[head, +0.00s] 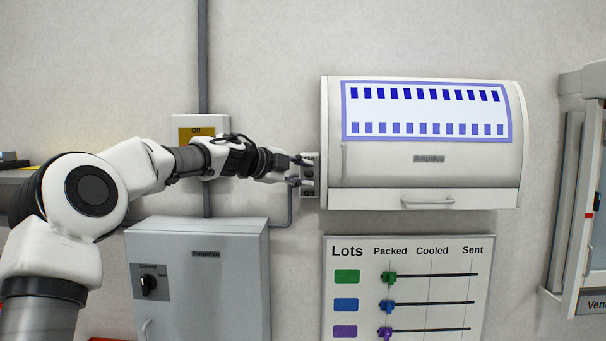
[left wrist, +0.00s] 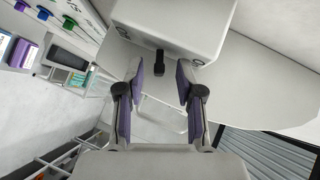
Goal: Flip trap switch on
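A small light switch box (head: 310,200) is on the wall at the left edge of the white hooded cabinet. Its lower label reads "Off"; its upper label is partly hidden. My left gripper (head: 304,171) is in front of this box, fingers spread one above the other. In the left wrist view, the left gripper (left wrist: 158,80) is open and empty. A black toggle (left wrist: 158,62) sticks out from the pale box (left wrist: 175,25) and lies between and just beyond the fingertips. I cannot tell whether anything touches it. My right gripper is not in view.
A second wall box (head: 220,125) with a yellow "Off" plate is partly behind my left arm. A grey cabinet (head: 235,270) with a "Closed" knob is below. The white hooded cabinet (head: 430,175) and the Lots board (head: 450,252) are at right.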

